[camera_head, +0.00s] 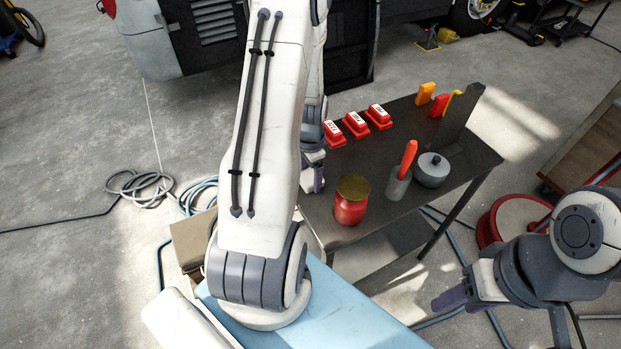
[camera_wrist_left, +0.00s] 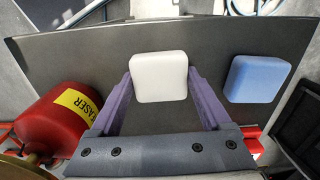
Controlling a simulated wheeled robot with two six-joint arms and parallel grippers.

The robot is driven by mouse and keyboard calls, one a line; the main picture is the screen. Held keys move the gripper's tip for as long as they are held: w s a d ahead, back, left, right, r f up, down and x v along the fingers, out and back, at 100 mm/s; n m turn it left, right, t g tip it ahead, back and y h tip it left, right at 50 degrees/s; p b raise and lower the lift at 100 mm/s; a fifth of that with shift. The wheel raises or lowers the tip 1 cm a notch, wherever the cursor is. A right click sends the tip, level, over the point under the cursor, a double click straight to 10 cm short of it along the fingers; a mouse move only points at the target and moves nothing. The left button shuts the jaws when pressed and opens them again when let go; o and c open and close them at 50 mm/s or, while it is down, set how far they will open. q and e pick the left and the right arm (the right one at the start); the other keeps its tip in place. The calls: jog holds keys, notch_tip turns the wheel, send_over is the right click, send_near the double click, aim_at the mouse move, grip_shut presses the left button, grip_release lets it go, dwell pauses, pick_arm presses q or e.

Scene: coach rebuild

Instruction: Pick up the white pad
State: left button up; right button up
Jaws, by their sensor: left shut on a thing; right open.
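The white pad (camera_wrist_left: 160,77) is a rounded square block in the left wrist view. The purple fingers of my left gripper (camera_wrist_left: 160,88) press against its left and right sides, so the gripper is shut on it. The dark table top (camera_wrist_left: 215,50) lies behind the pad; I cannot tell whether the pad touches it. In the head view my left gripper (camera_head: 314,178) is at the table's left end, partly behind my arm, and the pad is hidden. My right gripper (camera_head: 450,299) is open and empty, low at the right, away from the table.
A blue pad (camera_wrist_left: 257,79) lies right of the white one. A red can labelled "EASER" (camera_wrist_left: 62,117) also stands on the table (camera_head: 350,203) in the head view (camera_head: 349,207).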

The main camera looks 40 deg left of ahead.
aim_at(311, 176)
pick_arm(q)
notch_tip(311, 176, up, 10)
dwell(0.6)
